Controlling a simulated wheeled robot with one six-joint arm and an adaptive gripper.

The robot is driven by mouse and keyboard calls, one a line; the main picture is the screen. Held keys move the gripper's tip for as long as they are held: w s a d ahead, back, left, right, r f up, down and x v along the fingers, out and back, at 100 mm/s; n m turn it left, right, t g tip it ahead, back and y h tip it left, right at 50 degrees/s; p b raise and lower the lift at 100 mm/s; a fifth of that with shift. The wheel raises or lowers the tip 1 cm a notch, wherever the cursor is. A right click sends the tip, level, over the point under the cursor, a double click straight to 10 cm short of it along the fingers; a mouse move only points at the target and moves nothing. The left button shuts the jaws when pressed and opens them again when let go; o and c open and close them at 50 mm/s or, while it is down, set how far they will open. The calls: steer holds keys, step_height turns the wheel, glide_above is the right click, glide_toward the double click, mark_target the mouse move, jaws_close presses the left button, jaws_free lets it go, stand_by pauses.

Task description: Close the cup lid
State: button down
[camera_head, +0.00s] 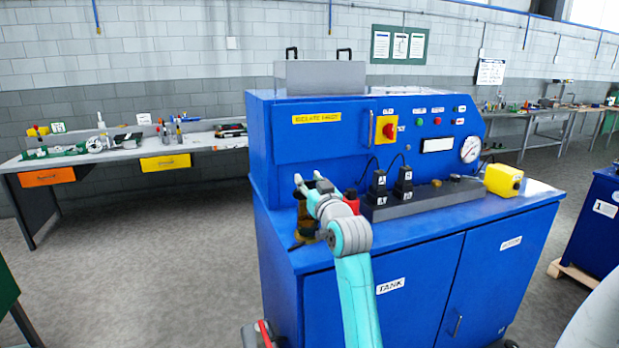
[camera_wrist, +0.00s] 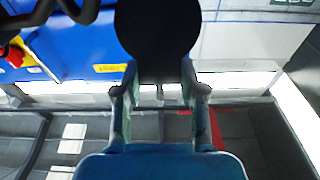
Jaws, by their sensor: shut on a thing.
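A dark amber cup (camera_head: 305,222) stands at the left end of the blue cabinet's worktop in the head view, partly hidden by my arm. My gripper (camera_head: 308,186) is over the cup's top. In the wrist view, my gripper (camera_wrist: 160,78) has its two fingers either side of a dark round piece (camera_wrist: 157,28), which looks like the lid, and is shut on it. The view does not show clearly whether this lid is seated or how it joins the cup.
A red-topped item (camera_head: 351,198) stands just right of my gripper. Black plugs (camera_head: 378,183) sit on a grey block beyond it. A yellow box (camera_head: 503,180) is at the right end. The cabinet's upright panel (camera_head: 318,145) rises behind the cup.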

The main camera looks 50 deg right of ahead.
steer(key=s+a+f, duration=0.2)
steer(key=s+f, duration=0.1)
steer(key=f, duration=0.4)
steer(key=shift+s, duration=0.3)
steer(key=shift+f, duration=0.1)
stand_by(0.3)
steer(key=c, duration=0.6)
jaws_free()
steer(key=shift+c, duration=0.2)
steer(key=shift+a, duration=0.1)
